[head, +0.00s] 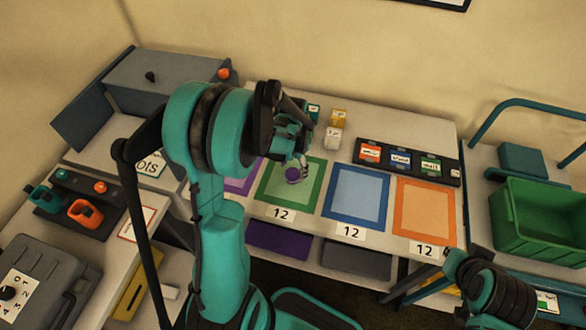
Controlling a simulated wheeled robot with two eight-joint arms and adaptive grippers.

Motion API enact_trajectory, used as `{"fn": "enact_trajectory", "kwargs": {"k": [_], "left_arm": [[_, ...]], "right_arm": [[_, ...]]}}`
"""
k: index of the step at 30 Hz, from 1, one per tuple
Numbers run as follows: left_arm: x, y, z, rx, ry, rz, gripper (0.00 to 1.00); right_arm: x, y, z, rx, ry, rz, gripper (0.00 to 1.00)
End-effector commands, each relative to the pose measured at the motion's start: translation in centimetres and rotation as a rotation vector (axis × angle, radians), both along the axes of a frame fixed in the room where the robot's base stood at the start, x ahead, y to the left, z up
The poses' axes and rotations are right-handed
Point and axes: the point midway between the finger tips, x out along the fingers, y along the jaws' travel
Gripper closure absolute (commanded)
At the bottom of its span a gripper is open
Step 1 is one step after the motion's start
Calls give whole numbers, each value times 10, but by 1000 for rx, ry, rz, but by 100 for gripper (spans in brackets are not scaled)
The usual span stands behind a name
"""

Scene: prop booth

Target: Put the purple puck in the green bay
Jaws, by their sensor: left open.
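The purple puck (292,175) lies in the green bay (283,200), a green-bordered square on the table, near the middle of its upper half. My left gripper (303,160) is open just above and beside the puck, at the bay's upper edge. The arm hides part of the bay's surroundings, and I cannot tell whether a finger touches the puck. My right arm shows at the lower right, but its gripper is not clearly visible.
A purple bay (240,182) lies left of the green one, partly hidden by my arm. A blue bay (357,195) and an orange bay (425,212) lie to the right. Small blocks (333,138) and a black label rack (407,160) stand behind. A green crate (540,222) is at right.

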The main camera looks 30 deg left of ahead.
Motion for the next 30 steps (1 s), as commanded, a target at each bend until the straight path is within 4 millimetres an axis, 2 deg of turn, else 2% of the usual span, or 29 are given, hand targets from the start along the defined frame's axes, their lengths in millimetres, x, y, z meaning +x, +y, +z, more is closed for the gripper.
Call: {"fn": "enact_trajectory", "kwargs": {"k": [3, 9, 12, 19, 23, 30], "left_arm": [[0, 0, 31, 0, 0, 0, 38], [0, 0, 74, 0, 0, 0, 38], [0, 0, 90, 0, 0, 0, 38], [-3, -4, 111, 3, -13, 5, 38], [-16, -20, 132, 15, -82, 27, 38], [-63, -64, 178, 17, -314, 113, 38]], "right_arm": [[0, 0, 14, 0, 0, 0, 100], [0, 0, 28, 0, 0, 0, 100], [0, 0, 33, 0, 0, 0, 100], [0, 0, 36, 0, 0, 0, 100], [0, 0, 36, 0, 0, 0, 100], [0, 0, 36, 0, 0, 0, 100]]}}
